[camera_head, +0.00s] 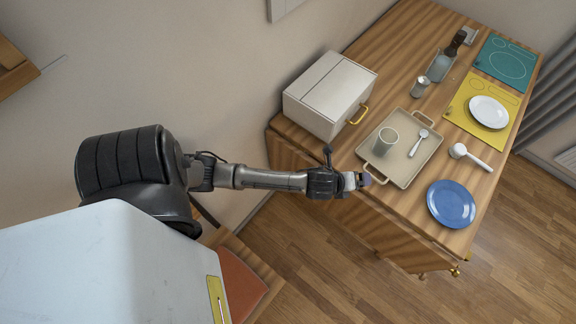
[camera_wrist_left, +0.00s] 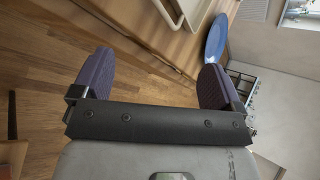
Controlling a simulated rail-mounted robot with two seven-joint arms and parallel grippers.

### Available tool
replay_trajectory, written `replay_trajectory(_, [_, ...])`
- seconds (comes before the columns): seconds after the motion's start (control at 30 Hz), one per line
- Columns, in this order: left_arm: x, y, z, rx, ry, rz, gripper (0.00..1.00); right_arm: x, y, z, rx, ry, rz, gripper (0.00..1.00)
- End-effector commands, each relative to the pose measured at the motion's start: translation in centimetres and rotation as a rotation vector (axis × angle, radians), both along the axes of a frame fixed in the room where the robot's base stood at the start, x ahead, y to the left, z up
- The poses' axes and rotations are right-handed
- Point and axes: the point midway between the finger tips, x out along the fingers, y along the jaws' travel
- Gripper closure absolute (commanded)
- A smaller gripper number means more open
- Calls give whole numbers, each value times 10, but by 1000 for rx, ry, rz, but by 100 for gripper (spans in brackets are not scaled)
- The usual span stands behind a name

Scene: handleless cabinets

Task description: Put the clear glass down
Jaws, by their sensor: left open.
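The clear glass (camera_head: 384,142) stands upright on the beige tray (camera_head: 408,178), toward the tray's left side. My left gripper (camera_head: 364,180) is near the front edge of the wooden cabinet top, just left of the tray and apart from the glass. In the left wrist view its two purple-padded fingers are wide apart with nothing between them (camera_wrist_left: 154,82). The tray's rim (camera_wrist_left: 172,12) shows at the top of that view; the glass does not show there. My right gripper is in neither view.
A spoon (camera_head: 418,143) lies on the tray. A blue plate (camera_head: 451,204), white ladle (camera_head: 470,157), white plate (camera_head: 489,112) and metal shaker (camera_head: 420,86) are on the wooden top (camera_head: 400,45).

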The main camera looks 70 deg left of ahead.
Motion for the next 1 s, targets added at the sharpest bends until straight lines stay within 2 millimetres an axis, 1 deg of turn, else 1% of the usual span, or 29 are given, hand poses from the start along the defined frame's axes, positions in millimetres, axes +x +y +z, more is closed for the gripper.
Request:
replay_trajectory(0.03, [-25, -16, -2, -147, 37, 112, 8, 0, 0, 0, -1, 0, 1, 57])
replay_trajectory(0.07, [-38, -22, -2, -230, 60, 188, 8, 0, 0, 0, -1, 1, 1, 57])
replay_trajectory(0.1, [-57, -31, -2, -339, 91, 290, 8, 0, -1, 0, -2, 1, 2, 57])
replay_trajectory(0.17, [-84, -42, 1, -492, 136, 451, 8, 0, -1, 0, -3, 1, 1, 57])
replay_trajectory(0.2, [-102, -48, 3, -585, 166, 560, 8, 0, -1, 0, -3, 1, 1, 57])
replay_trajectory(0.27, [-127, -56, 7, -709, 206, 720, 8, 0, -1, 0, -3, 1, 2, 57])
replay_trajectory(0.3, [-143, -60, 11, -780, 231, 824, 8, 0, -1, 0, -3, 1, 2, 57])
replay_trajectory(0.4, [-178, -68, 20, -925, 277, 1057, 8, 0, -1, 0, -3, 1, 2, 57])
replay_trajectory(0.5, [-204, -72, 29, -1017, 307, 1242, 8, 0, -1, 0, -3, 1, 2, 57])
replay_trajectory(0.6, [-220, -75, 35, -1073, 322, 1368, 8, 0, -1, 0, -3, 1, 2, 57])
replay_trajectory(0.7, [-230, -76, 39, -1100, 328, 1440, 8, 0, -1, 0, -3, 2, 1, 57])
replay_trajectory(0.8, [-233, -76, 40, -1110, 330, 1467, 8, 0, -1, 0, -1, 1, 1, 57])
replay_trajectory(1.0, [-233, -76, 40, -1111, 329, 1469, 8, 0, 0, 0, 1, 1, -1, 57])
